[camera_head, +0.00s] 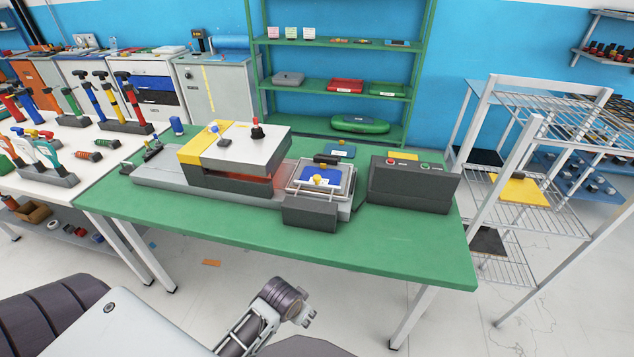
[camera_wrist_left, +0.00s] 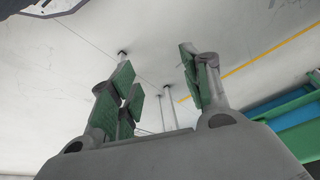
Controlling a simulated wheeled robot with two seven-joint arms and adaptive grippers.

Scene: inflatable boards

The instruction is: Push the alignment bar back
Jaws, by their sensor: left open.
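A machine with a grey and yellow housing (camera_head: 238,148) stands on the green table (camera_head: 260,232). At its right end is a tray (camera_head: 345,200) holding a blue board (camera_head: 321,177) with a yellow piece (camera_head: 319,180) on it. A thin pale bar (camera_head: 309,192) crosses the tray's front part; I cannot tell for sure that it is the alignment bar. A dark handle-like block (camera_head: 326,159) sits at the tray's back. My left gripper (camera_head: 307,318) is below the table's front edge, apart from the machine. In the left wrist view (camera_wrist_left: 160,90) its fingers are apart and empty.
A dark control box (camera_head: 412,184) with buttons stands right of the tray. A wire shelf rack (camera_head: 510,185) is at the right. A white table (camera_head: 70,165) with tools adjoins at the left. The green table's front strip is clear.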

